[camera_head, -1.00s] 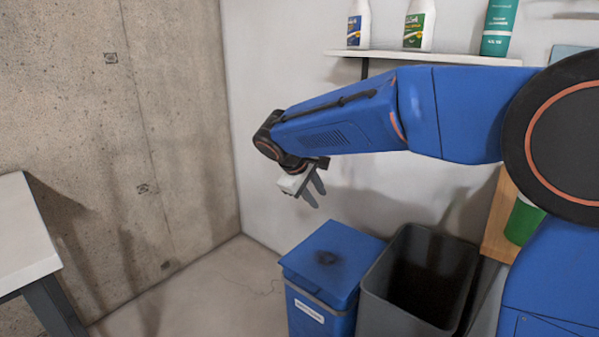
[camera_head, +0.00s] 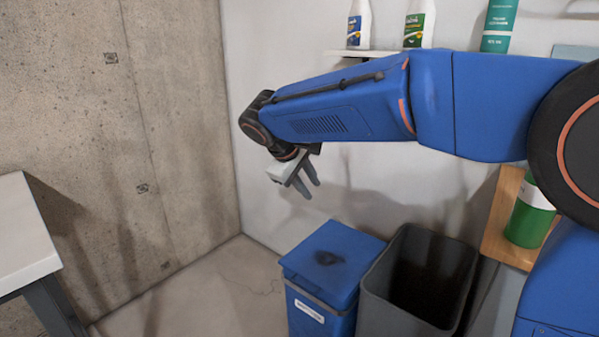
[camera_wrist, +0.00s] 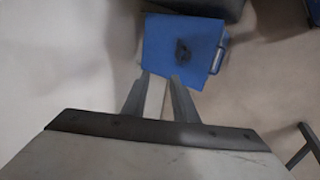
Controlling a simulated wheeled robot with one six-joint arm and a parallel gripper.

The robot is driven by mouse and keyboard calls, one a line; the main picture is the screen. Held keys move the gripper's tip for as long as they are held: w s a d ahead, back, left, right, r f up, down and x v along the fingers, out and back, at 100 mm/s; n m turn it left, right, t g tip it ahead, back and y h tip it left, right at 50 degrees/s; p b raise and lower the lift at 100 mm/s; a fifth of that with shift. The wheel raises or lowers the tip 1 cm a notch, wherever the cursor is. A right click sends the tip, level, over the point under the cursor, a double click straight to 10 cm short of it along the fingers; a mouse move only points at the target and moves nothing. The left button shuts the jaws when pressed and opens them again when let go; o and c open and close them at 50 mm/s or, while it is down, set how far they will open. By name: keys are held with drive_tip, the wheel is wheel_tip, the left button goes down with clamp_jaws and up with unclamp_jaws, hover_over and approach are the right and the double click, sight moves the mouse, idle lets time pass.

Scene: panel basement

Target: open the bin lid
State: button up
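The blue bin (camera_head: 312,318) stands on the floor by the wall, with a white label on its front. Its blue lid (camera_head: 333,258) lies closed on top and has a dark smudge. In the wrist view the lid (camera_wrist: 165,45) shows beyond the fingertips, smudge near its middle, with a pale bar-shaped part at its right edge. My gripper (camera_head: 312,191) hangs in the air above the lid, towards its left rear in the head view, and touches nothing. Its two fingers (camera_wrist: 160,78) are apart with an empty gap between them.
An open grey bin (camera_head: 418,280) stands right of the blue one. A green container (camera_head: 529,215) sits on a wooden surface at right. A shelf (camera_head: 430,54) with bottles is above my arm. A pale table (camera_head: 25,230) is at left. Floor left of the bins is clear.

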drive_tip(key=v, duration=0.6)
drive_tip(key=shift+s+a+r, duration=0.15)
drive_tip(key=shift+s+r, duration=0.05)
drive_tip(key=shift+s, duration=0.1)
idle(0.4)
idle(0.4)
